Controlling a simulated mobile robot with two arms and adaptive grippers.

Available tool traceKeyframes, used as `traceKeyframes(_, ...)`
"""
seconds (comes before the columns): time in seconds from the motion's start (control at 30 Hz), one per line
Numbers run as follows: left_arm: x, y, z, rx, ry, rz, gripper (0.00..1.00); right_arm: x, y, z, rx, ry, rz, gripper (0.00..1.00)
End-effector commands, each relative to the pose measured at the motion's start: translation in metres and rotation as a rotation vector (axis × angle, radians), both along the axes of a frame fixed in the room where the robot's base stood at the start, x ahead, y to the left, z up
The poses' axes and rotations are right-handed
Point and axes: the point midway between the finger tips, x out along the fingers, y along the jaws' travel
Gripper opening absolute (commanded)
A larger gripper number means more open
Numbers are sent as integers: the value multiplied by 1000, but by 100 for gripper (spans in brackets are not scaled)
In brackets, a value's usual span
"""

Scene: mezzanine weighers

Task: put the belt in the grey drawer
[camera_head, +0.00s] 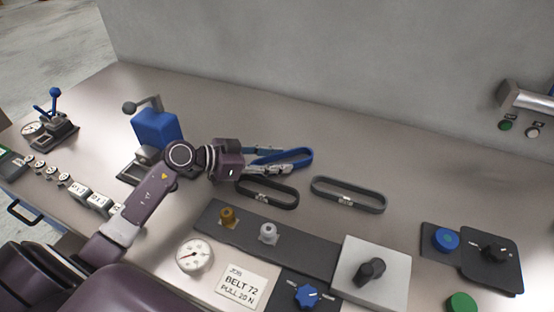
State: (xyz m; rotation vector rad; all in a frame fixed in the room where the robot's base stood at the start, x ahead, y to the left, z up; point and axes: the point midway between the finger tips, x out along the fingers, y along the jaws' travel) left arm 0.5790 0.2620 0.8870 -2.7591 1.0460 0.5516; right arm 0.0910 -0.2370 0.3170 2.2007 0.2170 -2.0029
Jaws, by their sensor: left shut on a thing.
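My left gripper (272,158) reaches in from the left over the bench and is shut on the blue belt (302,158), a flat loop whose far end sticks out to the right of the fingers. The left part of the loop is hidden by the gripper. A black belt (284,203) lies just below the gripper. A dark grey belt (372,208) with a small pale label lies to its right, apart from it. A drawer front with a dark handle (24,212) shows under the bench at the left edge; I cannot tell its colour. My right gripper is not in view.
A blue lever press (157,128) stands behind my left arm. A dark fixture plate (318,245) with two pegs, a gauge (194,255), a job card reading "BELT 72 PULL 20 N" (240,287) and a knob box (385,257) fill the front. Small weights line the left.

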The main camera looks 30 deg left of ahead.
Motion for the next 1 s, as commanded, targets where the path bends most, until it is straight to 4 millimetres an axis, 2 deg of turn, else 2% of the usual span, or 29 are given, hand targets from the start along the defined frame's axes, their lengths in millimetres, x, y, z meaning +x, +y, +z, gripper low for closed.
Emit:
traceKeyframes(0.07, 0, 0, -1, -1, 1, 0, 14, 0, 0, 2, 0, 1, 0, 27)
traceKeyframes(0.1, 0, 0, -2, 1, 1, 0, 39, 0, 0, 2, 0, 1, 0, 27)
traceKeyframes(0.27, 0, 0, -2, 0, 0, -1, 56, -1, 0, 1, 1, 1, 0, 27)
traceKeyframes(0.63, -2, 2, 1, 1, 0, 1, 56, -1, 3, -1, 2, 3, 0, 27)
traceKeyframes(0.77, -14, 14, 7, 3, 2, 2, 56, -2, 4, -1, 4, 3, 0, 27)
traceKeyframes(1.0, -48, 43, 25, 4, 3, 1, 56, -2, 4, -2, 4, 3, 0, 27)
